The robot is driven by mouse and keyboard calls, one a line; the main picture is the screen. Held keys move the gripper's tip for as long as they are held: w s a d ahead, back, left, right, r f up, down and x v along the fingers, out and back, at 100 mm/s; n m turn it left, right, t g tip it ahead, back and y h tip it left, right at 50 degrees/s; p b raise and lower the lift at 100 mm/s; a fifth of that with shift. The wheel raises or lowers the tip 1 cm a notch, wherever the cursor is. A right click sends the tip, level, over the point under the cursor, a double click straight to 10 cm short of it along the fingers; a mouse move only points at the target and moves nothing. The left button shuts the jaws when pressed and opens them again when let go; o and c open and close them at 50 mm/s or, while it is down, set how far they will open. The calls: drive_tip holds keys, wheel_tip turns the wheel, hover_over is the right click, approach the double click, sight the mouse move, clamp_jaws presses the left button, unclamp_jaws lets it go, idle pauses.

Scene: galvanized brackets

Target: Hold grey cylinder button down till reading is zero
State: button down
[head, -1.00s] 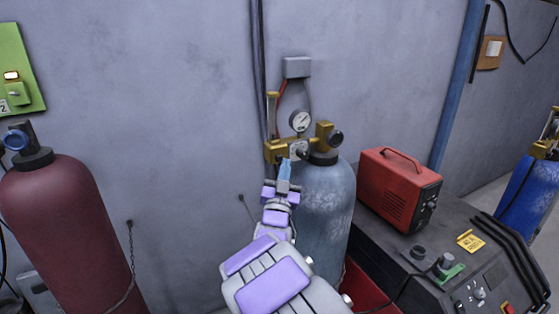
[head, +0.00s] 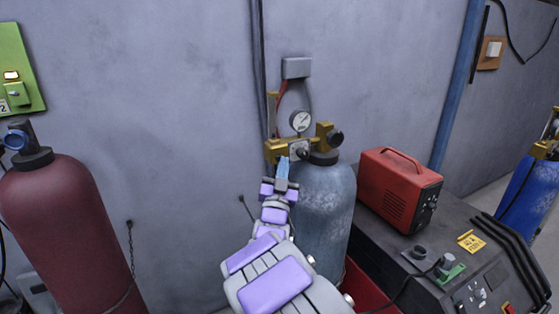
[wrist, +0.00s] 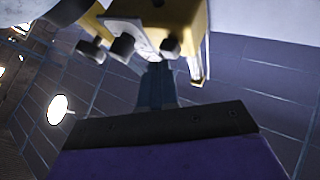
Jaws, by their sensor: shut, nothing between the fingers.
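The grey cylinder (head: 323,208) stands against the wall with a brass valve block (head: 277,150) and a round dial gauge (head: 300,121) on top. The needle's reading is too small to tell. A small pale plate (head: 298,149) with a dark knob sits on the block. My gripper (head: 283,161) is shut and empty, its blue fingertips pointing up at the block's lower front.
A maroon cylinder (head: 68,235) stands at left, a red box (head: 399,188) sits on a dark control bench (head: 420,255) at right. A blue cylinder (head: 528,190) is at far right. A grey wall box (head: 296,67) hangs above the gauge. Bare wall lies left of my arm.

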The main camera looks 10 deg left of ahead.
drive_tip(key=shift+w+a, duration=0.25)
drive_tip(key=shift+w, duration=0.15)
idle(1.6)
drive_tip(key=shift+s, duration=0.1)
drive_tip(key=shift+s+d+b, duration=0.5)
drive_tip(key=shift+s+b, duration=0.15)
drive_tip(key=shift+b, duration=0.1)
drive_tip(key=s+d+b, duration=0.1)
drive_tip(key=s, duration=0.1)
drive_tip(key=s+d+b, duration=0.2)
drive_tip(key=shift+s, duration=0.1)
idle(0.4)
